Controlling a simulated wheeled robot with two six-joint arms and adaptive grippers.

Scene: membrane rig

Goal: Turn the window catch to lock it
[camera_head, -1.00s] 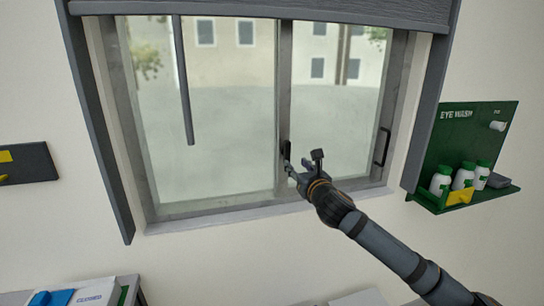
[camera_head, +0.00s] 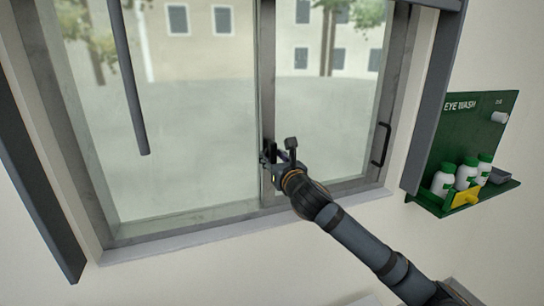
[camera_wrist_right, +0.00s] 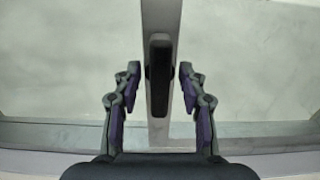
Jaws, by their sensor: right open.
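The window catch is a dark upright lever on the grey middle stile of the sliding window. In the right wrist view the catch (camera_wrist_right: 160,75) stands vertical between my right gripper's two spread fingers (camera_wrist_right: 158,90), with gaps on both sides. In the head view the catch (camera_head: 269,152) is small and partly hidden by my right gripper (camera_head: 272,162), which reaches the stile from the lower right. The right gripper is open and holds nothing. I cannot tell how deep the fingers are over the lever. My left gripper is not in view.
A dark pull handle (camera_head: 381,145) is on the right window frame. A green eye wash shelf (camera_head: 470,150) with white bottles is on the wall at right. A grey rod (camera_head: 130,85) hangs before the left pane. The sill (camera_head: 180,240) runs below.

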